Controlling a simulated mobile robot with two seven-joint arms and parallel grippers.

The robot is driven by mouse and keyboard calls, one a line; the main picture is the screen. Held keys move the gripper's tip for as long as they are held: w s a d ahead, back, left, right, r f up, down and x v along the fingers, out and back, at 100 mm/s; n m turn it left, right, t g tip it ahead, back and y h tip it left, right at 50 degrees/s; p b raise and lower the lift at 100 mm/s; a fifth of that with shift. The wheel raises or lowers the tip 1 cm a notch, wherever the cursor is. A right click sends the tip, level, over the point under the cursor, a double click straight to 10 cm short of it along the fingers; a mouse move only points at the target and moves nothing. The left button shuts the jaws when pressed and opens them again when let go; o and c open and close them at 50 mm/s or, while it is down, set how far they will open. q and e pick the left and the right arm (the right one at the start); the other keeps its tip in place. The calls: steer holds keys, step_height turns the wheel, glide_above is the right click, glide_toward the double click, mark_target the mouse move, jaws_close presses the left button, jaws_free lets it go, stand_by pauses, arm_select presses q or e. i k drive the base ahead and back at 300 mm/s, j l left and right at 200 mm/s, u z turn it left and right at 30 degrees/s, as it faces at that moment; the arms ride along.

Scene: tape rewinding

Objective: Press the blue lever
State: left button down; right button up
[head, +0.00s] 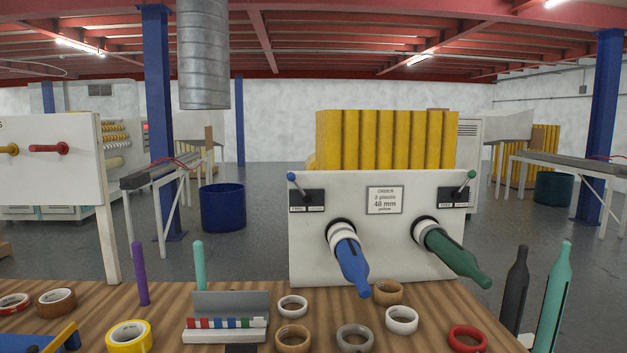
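The blue lever (292,177) is a small lever with a round blue knob at the upper left of a white upright panel (385,235). It tilts up and to the left from a black plate (307,200) with small labels beneath it. A matching lever with a green knob (471,175) is at the panel's upper right and tilts up and to the right. Below the levers, a blue spindle (353,268) and a green spindle (455,256) stick out toward me from white collars; no tape roll is clearly visible on either. Neither of my grippers shows in the head view.
The wooden table (240,296) carries several tape rolls, including a yellow one (129,336) and a red one (467,339). A grey rack (230,310), purple peg (139,272), and black (515,290) and teal (553,300) spindles stand there. An order sign (384,200) is on the panel.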

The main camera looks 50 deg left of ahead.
mark_target(291, 175)
steer(key=u, duration=1.65)
